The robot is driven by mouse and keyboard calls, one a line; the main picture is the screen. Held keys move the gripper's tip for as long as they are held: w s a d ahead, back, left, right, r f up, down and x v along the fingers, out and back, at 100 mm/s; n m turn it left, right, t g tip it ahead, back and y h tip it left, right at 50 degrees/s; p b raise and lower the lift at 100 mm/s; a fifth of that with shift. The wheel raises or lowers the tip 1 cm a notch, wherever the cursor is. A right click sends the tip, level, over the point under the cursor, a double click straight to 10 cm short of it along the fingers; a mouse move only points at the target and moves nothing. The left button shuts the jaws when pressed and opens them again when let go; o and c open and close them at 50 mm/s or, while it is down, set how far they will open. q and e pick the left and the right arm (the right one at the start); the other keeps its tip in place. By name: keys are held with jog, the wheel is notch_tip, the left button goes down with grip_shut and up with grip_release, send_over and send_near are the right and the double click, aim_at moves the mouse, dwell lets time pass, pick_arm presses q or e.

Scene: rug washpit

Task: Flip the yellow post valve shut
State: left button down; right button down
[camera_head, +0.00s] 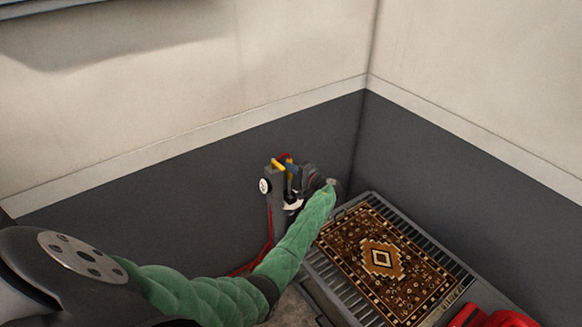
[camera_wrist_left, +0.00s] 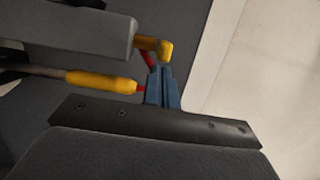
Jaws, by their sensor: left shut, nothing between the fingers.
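The grey post (camera_head: 277,212) stands against the dark lower wall, with the yellow valve parts (camera_head: 278,165) at its top. In the left wrist view, a short yellow piece (camera_wrist_left: 165,50) sits at the end of a grey block, and a yellow grip (camera_wrist_left: 98,82) on a rod lies to the left. My left gripper (camera_head: 291,169) is at the post top, its blue fingers shut with nothing between them. In the left wrist view the fingertips (camera_wrist_left: 160,72) are close beside the yellow and red parts; I cannot tell whether they touch. My right gripper is out of view.
A round white dial (camera_head: 264,186) is on the post's left side. A red hose (camera_head: 250,265) runs low by the wall. A patterned rug (camera_head: 365,270) lies on a slatted grate (camera_head: 440,255) at right. A red object (camera_head: 490,317) is at the bottom right.

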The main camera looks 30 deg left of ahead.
pick_arm(q)
jog(key=shift+s+t, duration=0.2)
jog(key=shift+t, duration=0.1)
jog(key=shift+s+m+t, duration=0.25)
jog(key=shift+m+t, duration=0.15)
jog(key=shift+m, duration=0.1)
